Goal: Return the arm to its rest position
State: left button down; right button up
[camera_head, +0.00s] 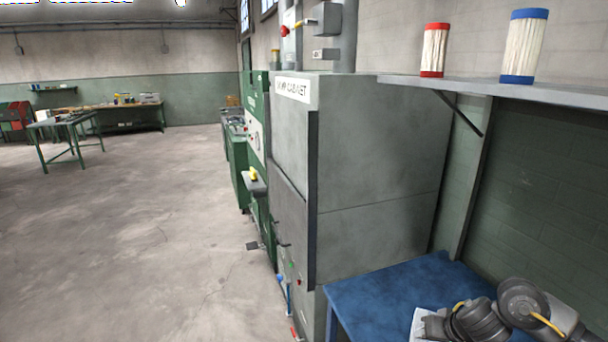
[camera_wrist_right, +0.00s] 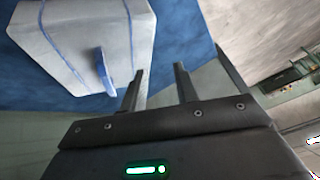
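My right arm (camera_head: 530,310) shows at the bottom right of the head view, over the blue tabletop. Its gripper (camera_wrist_right: 158,82) shows in the right wrist view with the two fingers apart and nothing between them. A white box-like thing with blue stripes and a blue handle (camera_wrist_right: 75,35) sits on the blue surface, just beside the fingers; I cannot tell whether they touch it. A small white patch by the arm (camera_head: 422,322) shows in the head view, mostly hidden. My left arm and gripper are in neither view.
The blue table (camera_head: 375,292) stands against a tall grey cabinet (camera_head: 370,160). Above it, a wall shelf (camera_head: 500,90) holds a red-capped spool (camera_head: 434,50) and a blue-capped spool (camera_head: 524,46). Green machines (camera_head: 255,130) line up beyond the cabinet. The floor (camera_head: 130,230) at left is open.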

jog(key=s+a+f+n+t+y, duration=0.1)
jog(key=s+a+f+n, duration=0.15)
jog(key=s+a, duration=0.4)
jog(key=s+a+f+n+t+y, duration=0.1)
jog(key=s+a+f+n, duration=0.15)
jog(key=a, duration=0.65)
jog(key=s+d+f+m+g+h, duration=0.1)
jog(key=s+d+f+g+h, duration=0.15)
jog(key=s, duration=0.85)
jog(key=s+d+f+g+h, duration=0.15)
jog(key=s+d, duration=0.25)
jog(key=s, duration=0.7)
notch_tip(320, 180, down, 32)
jog(key=s+g+b, duration=0.2)
jog(key=b, duration=0.1)
jog(key=s+d+f+g+b, duration=0.1)
jog(key=s+d+f, duration=0.1)
jog(key=s+f, duration=1.3)
jog(key=shift+s+d+n+y, duration=0.3)
jog(key=shift+s+d, duration=0.05)
